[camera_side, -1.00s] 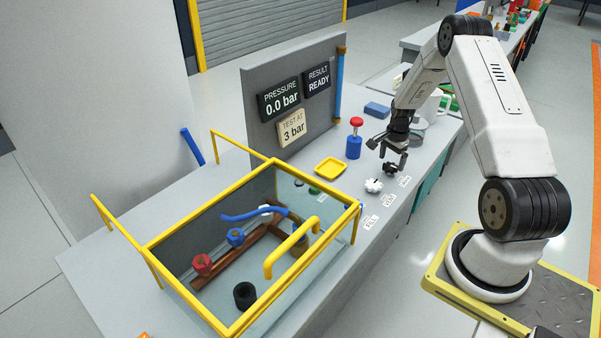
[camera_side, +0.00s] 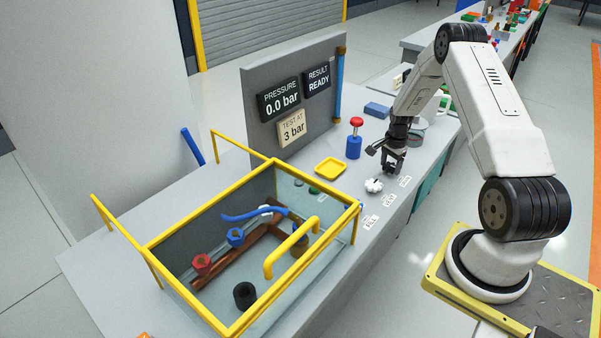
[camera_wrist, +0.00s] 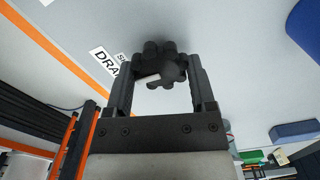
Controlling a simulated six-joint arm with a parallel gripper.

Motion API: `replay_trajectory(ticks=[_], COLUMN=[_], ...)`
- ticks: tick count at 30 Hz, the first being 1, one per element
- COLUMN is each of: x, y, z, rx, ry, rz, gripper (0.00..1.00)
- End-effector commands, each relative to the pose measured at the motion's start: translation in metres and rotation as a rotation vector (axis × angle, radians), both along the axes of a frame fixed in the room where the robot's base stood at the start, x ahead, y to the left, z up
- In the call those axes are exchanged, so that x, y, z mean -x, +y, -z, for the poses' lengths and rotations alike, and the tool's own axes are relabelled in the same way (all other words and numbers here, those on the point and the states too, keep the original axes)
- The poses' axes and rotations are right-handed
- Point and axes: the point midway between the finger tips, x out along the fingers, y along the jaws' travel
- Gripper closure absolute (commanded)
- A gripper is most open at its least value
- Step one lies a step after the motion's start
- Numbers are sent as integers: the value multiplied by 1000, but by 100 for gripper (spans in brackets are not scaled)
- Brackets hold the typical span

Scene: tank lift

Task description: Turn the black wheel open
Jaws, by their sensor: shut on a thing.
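The black wheel (camera_wrist: 158,52) is a small lobed knob with a white mark on its top, seen in the wrist view between my two fingers. My gripper (camera_side: 393,168) points down over the bench and is shut on the black wheel; in the wrist view my gripper (camera_wrist: 162,80) has one finger on each side of it. In the side view the wheel is mostly hidden by the fingers. A white wheel (camera_side: 373,186) stands just left of my gripper.
Labels, among them FILL (camera_side: 371,222), lie along the bench's front edge. A blue post with a red knob (camera_side: 355,138), a yellow tray (camera_side: 331,168) and a yellow-framed tank (camera_side: 250,250) stand to the left. The panel (camera_side: 293,95) reads 0.0 bar and READY.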

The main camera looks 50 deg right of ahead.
Motion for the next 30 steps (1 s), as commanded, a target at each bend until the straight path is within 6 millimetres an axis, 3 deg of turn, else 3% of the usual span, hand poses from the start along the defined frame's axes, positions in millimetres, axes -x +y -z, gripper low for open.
replay_trajectory(ticks=[14, 30], x=[0, 0], y=[0, 0], z=[0, -1], rx=[0, -1], ry=[0, 0], rz=[-141, -611], gripper=[88, 88])
